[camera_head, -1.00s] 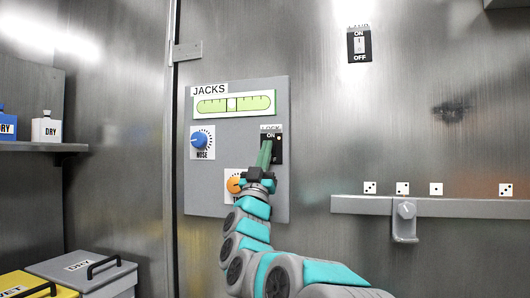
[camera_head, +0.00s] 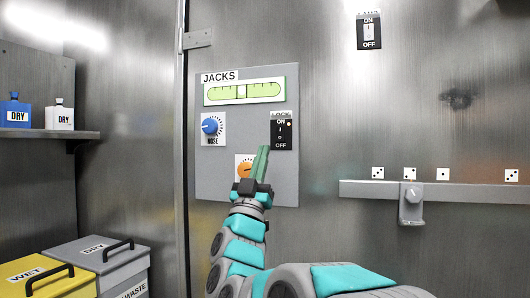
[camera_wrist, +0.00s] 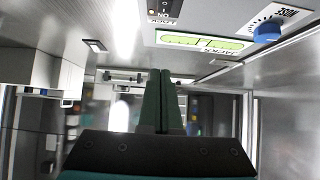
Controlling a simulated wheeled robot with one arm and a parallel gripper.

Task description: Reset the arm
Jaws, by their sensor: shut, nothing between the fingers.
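My gripper (camera_head: 263,150) has green fingers and is shut and empty. In the head view it is in front of the grey JACKS panel (camera_head: 283,185), just below and left of the black LOCK switch (camera_head: 282,133). It overlaps the switch's lower left edge in the picture, and I cannot tell how far it stands from the panel. My fingers also show in the wrist view (camera_wrist: 161,75), pressed together. My arm reaches up from the lower right, bent.
The panel carries a green level gauge (camera_head: 244,91), a blue NOSE knob (camera_head: 210,126) and an orange knob (camera_head: 245,169), partly hidden by my gripper. A rail (camera_head: 450,192) with a hook is on the right wall. A shelf (camera_head: 45,134) and waste bins (camera_head: 95,265) are at the left.

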